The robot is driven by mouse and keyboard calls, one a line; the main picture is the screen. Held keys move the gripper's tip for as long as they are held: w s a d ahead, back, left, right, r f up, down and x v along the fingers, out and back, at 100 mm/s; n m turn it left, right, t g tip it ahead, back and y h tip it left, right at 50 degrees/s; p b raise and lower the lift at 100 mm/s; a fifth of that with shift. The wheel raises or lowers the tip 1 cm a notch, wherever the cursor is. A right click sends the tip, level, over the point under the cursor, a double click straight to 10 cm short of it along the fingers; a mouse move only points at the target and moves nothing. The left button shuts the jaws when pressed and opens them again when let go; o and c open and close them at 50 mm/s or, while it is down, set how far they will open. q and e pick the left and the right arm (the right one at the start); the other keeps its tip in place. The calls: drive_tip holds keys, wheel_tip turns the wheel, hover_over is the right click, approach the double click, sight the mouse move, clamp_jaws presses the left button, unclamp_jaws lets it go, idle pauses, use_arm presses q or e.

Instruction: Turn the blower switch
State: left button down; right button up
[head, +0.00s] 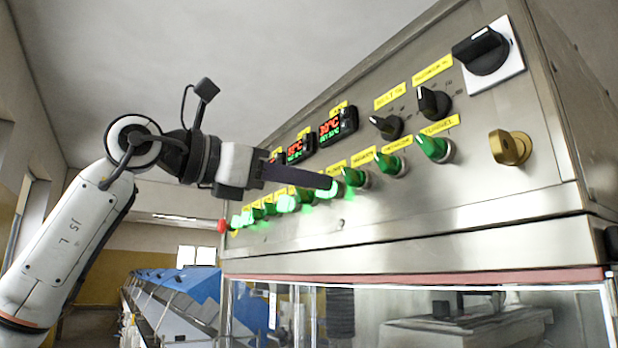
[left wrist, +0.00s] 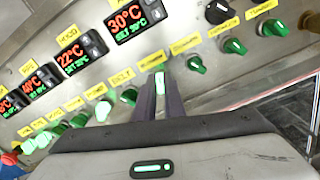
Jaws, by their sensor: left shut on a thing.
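A row of green rotary switches runs along the steel control panel, with a yellow label above each. My left gripper (head: 326,184) is shut on one lit green switch (head: 331,190), and I take this as the blower switch, though its label (head: 336,168) is too small to read surely. In the left wrist view the two dark fingers (left wrist: 160,100) stand on either side of the glowing switch (left wrist: 160,83), which shows between their tips. The fingers hide part of its knob. My right gripper is in neither view.
Close to the right is an unlit green switch (head: 355,177), then another (head: 393,164) and the tunnel switch (head: 435,148). Black knobs (head: 433,102), a brass lock (head: 510,147) and red displays (head: 337,125) sit around them. A red button (head: 222,226) is at the far left end.

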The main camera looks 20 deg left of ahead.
use_arm(q)
drive_tip(key=shift+w+a+n, duration=0.1)
drive_tip(key=shift+a+n, duration=0.05)
drive_tip(key=shift+n, duration=2.3)
drive_tip(key=shift+w+a+n, duration=0.1)
drive_tip(key=shift+n, duration=2.35)
drive_tip(key=c, duration=1.8)
unclamp_jaws()
drive_tip(key=shift+c, duration=0.2)
drive_tip(key=b+v, duration=0.1)
drive_tip(key=v, duration=0.9)
drive_tip(key=shift+b, duration=0.3)
